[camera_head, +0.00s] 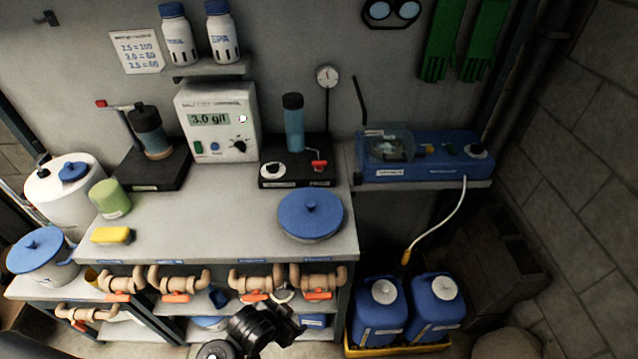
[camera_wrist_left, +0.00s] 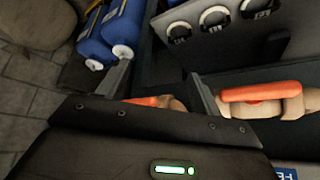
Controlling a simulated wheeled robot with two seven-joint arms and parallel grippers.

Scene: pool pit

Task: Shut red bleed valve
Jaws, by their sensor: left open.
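I cannot read which is the bleed valve. My left gripper (camera_head: 288,312) is open, below the counter edge by these two. In the left wrist view, one orange handle (camera_wrist_left: 148,101) shows between the fingers, partly hidden by the gripper body. Another orange handle (camera_wrist_left: 265,93) lies outside the right finger. My right gripper is out of view.
The counter (camera_head: 225,215) holds a blue-lidded pot (camera_head: 310,213), a yellow sponge (camera_head: 113,236) and a 3.0 g/l meter (camera_head: 218,120). Blue canisters (camera_head: 378,310) stand in a yellow tray at right. A hose (camera_head: 452,215) hangs above them.

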